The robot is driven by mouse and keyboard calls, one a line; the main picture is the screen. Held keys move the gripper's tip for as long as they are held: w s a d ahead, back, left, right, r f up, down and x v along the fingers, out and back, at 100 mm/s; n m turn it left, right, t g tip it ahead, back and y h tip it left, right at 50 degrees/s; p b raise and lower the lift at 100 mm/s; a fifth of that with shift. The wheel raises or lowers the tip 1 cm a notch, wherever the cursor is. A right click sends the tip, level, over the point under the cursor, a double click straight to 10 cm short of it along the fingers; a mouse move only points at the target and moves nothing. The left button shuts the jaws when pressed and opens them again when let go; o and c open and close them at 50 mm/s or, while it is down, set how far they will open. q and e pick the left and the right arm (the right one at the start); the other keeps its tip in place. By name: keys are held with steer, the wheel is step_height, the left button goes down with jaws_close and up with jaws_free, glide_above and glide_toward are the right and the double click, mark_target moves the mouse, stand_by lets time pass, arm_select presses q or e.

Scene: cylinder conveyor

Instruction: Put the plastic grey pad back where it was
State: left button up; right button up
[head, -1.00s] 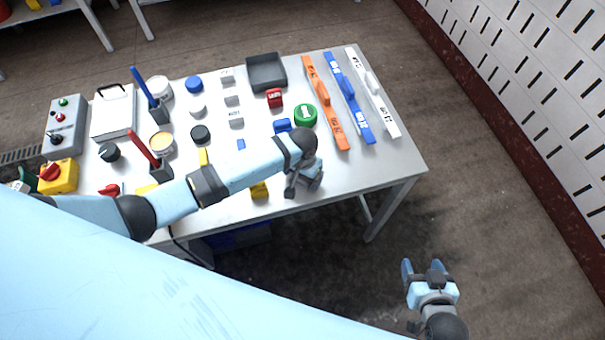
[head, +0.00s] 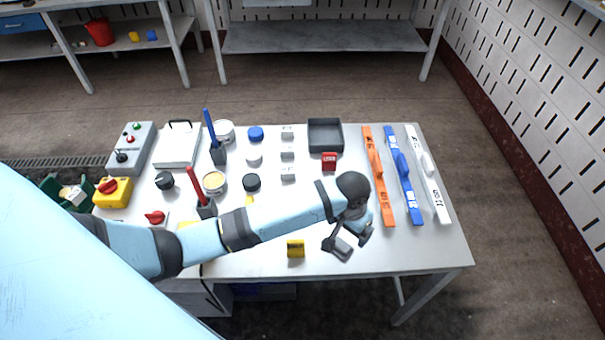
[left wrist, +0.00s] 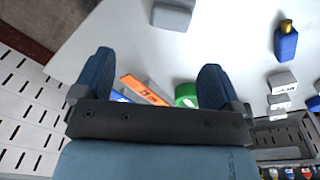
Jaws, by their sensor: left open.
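A light grey block, apparently the plastic grey pad (left wrist: 172,15), lies on the white table top at the top of the left wrist view, beyond my fingers and apart from them. In the head view, a grey piece (head: 342,248) shows just below my left gripper, near the table's front edge; I cannot tell surely whether it is the pad. My left gripper (head: 350,236) hangs over the front right of the table. In the left wrist view its two blue fingers (left wrist: 155,66) are spread with nothing held between them. My right gripper is out of view.
A yellow block (head: 295,249) stands left of the gripper. Orange (head: 378,180), blue (head: 403,175) and white (head: 428,175) long tools lie to the right. A dark grey tray (head: 325,122) and red block (head: 329,160) are behind. My forearm hides the table's middle.

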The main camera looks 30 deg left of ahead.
arm_select(q)
steer(key=s+f+t+h, duration=0.3)
steer(key=s+f+t, duration=0.25)
steer(key=s, duration=0.25)
steer(key=s+a+r+t, duration=0.1)
steer(key=s+a+t, duration=0.4)
steer(key=s, duration=0.4)
steer(key=shift+s+a+m+y, duration=0.15)
steer(key=shift+a+m+y, duration=0.15)
steer(key=shift+a, duration=0.45)
